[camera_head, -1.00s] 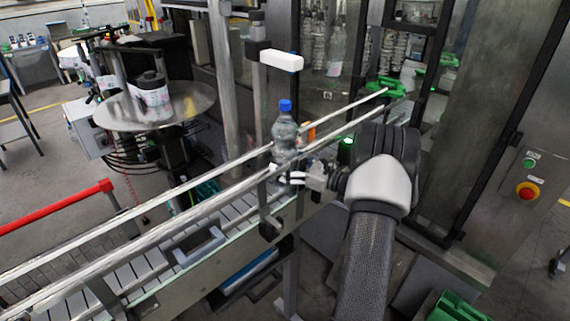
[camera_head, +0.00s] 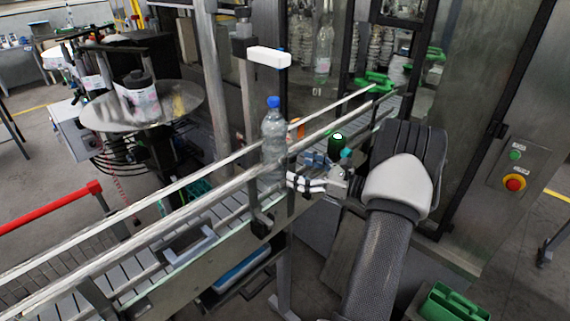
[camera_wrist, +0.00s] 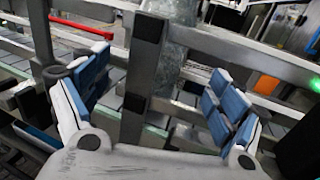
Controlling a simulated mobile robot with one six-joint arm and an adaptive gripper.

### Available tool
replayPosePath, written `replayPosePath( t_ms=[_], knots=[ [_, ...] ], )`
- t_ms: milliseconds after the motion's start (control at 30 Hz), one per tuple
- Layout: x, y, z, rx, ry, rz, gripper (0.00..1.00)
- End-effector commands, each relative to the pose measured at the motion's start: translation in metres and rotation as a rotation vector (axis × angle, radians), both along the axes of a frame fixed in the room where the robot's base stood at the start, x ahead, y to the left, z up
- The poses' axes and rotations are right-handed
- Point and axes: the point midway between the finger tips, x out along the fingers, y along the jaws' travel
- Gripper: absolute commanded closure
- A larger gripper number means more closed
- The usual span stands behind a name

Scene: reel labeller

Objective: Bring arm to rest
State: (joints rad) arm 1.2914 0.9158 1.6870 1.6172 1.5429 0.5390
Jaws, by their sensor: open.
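My gripper (camera_head: 300,182) is open at the near rail of the conveyor, just right of a clear bottle with a blue cap (camera_head: 273,140). The bottle stands upright on the conveyor (camera_head: 185,230) between the rails. In the wrist view my gripper (camera_wrist: 158,105) has its two blue-padded fingers spread wide. A metal post with dark blocks stands between them in that view, and the clear bottle (camera_wrist: 178,50) shows behind it and the rail. Nothing is visibly held.
Guide rails (camera_head: 150,225) run along the conveyor close to my gripper. A white box-shaped part (camera_head: 268,57) hangs above the bottle. A round reel table (camera_head: 190,112) stands at the left. A panel with a red button (camera_head: 515,183) is at the right.

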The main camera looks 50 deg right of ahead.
Motion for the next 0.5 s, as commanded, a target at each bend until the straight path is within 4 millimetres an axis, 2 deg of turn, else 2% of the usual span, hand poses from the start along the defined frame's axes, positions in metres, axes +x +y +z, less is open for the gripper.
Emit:
replayPosePath(
  t_ms=[100,200,500],
  knots=[
    [-0.019,-0.005,0.0,-0.001,0.0,-0.003,0.12],
    [-0.027,-0.006,0.0,-0.001,0.0,0.0,0.12],
    [-0.032,-0.007,0.0,-0.001,-0.001,0.001,0.12]
  ],
)
